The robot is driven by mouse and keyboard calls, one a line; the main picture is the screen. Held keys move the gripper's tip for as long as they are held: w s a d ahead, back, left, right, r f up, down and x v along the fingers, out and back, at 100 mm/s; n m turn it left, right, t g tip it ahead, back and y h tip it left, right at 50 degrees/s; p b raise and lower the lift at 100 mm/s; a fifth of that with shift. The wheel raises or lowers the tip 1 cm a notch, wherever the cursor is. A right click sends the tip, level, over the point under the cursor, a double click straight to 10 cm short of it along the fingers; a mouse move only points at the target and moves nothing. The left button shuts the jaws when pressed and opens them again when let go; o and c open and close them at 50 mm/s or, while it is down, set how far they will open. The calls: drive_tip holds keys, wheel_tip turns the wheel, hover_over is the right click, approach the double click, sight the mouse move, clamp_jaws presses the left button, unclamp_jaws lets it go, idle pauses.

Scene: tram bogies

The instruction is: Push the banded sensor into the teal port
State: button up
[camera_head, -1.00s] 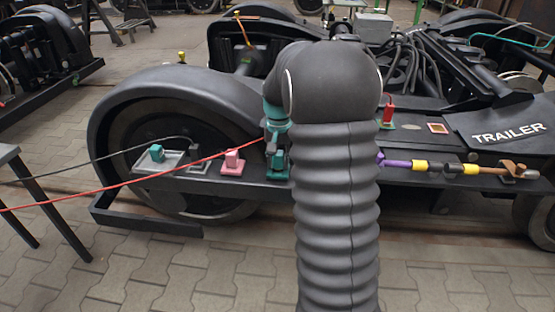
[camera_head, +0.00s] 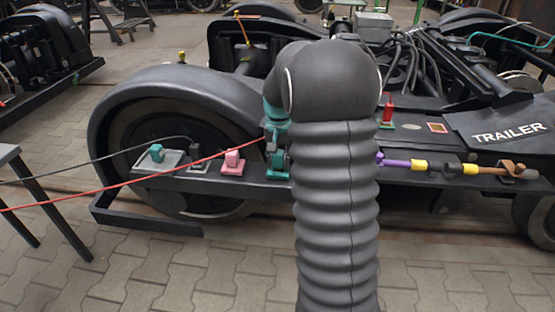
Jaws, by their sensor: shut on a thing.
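The teal port (camera_head: 278,164) stands on the near ledge of the bogie, just left of my arm, which partly covers it. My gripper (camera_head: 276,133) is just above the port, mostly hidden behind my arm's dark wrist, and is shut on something. A red cable runs in from the left and ends at this spot. The banded sensor's body and bands cannot be made out. Whether its tip touches or is inside the port is hidden.
On the same ledge to the left are a pink port (camera_head: 233,162), a grey one (camera_head: 198,158) and a teal-topped block (camera_head: 157,153). A purple, yellow and black rod (camera_head: 397,163) lies right of my arm. A red-topped teal fitting (camera_head: 387,112) stands behind it.

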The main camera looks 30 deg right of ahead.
drive_tip(key=shift+f, duration=0.5)
drive_tip(key=o, duration=1.1)
drive_tip(key=shift+o, duration=0.2)
drive_tip(key=shift+r, duration=0.1)
wheel_tip(320, 180, up, 12)
drive_tip(key=shift+f, duration=0.1)
